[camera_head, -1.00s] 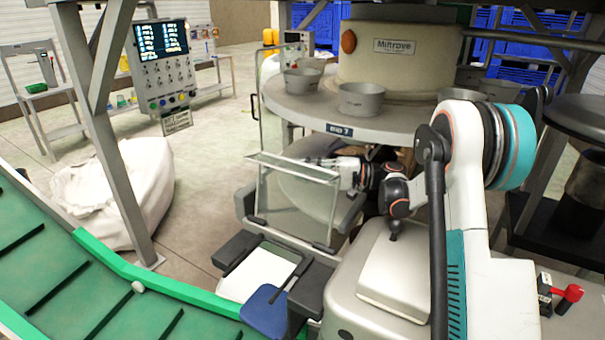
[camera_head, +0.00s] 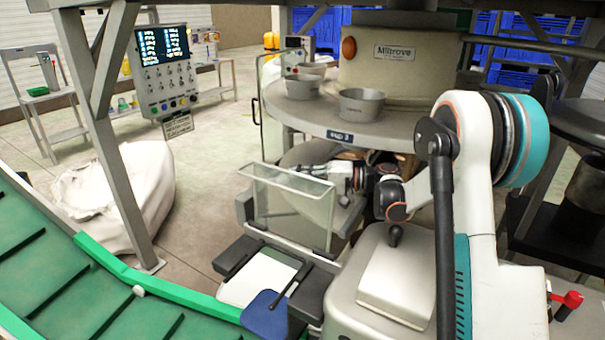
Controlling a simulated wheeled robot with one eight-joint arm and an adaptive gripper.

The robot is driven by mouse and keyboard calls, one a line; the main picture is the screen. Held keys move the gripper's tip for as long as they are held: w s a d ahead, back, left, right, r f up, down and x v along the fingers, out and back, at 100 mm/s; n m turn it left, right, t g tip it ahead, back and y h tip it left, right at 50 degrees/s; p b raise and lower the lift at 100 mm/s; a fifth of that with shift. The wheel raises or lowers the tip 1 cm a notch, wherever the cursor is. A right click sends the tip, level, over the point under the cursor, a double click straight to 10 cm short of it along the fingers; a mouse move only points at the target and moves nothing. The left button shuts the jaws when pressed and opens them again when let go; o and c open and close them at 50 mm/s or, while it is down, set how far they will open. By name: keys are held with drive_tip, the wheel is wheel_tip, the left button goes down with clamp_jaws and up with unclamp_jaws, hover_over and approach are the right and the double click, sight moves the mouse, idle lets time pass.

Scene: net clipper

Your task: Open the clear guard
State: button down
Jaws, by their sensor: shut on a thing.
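The clear guard (camera_head: 288,216) is a see-through panel with a pale top edge, standing in the middle of the view over a grey clip machine. My gripper (camera_head: 300,171) reaches in from the right to the guard's top edge. Its fingers are shut at that edge, partly seen through the clear material. The exact contact of the fingertips is hard to make out. Below the guard are dark machine blocks, a white plate (camera_head: 262,278) and a blue paddle (camera_head: 265,312).
A round grey table (camera_head: 300,112) with metal cups stands just above and behind my gripper. A green conveyor (camera_head: 60,275) runs along the lower left. A steel post (camera_head: 122,190) and white sack (camera_head: 150,180) stand at left. A control panel (camera_head: 163,70) stands behind.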

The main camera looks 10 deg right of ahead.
sight(292, 180)
drive_tip(key=shift+s+a+r+n+h+p, duration=0.2)
drive_tip(key=shift+s+a+n, duration=0.25)
drive_tip(key=shift+s+a, duration=0.2)
drive_tip(key=shift+s+a+r+n+h+p, duration=0.2)
drive_tip(key=shift+s+a+n, duration=0.25)
drive_tip(key=shift+s+a, duration=0.15)
drive_tip(key=c, duration=1.9)
unclamp_jaws()
drive_tip(key=shift+d, duration=0.1)
drive_tip(key=v, duration=1.2)
drive_tip(key=shift+w, duration=0.1)
drive_tip(key=shift+d, duration=0.1)
drive_tip(key=shift+f+b+v, duration=0.1)
drive_tip(key=shift+f+v, duration=0.15)
drive_tip(key=shift+v, duration=2.35)
drive_tip(key=shift+f+b+v, duration=0.15)
drive_tip(key=shift+f+v, duration=0.1)
drive_tip(key=shift+v, duration=2.4)
drive_tip(key=shift+f+b+v, duration=0.1)
drive_tip(key=shift+f+v, duration=0.15)
drive_tip(key=shift+v, duration=2.35)
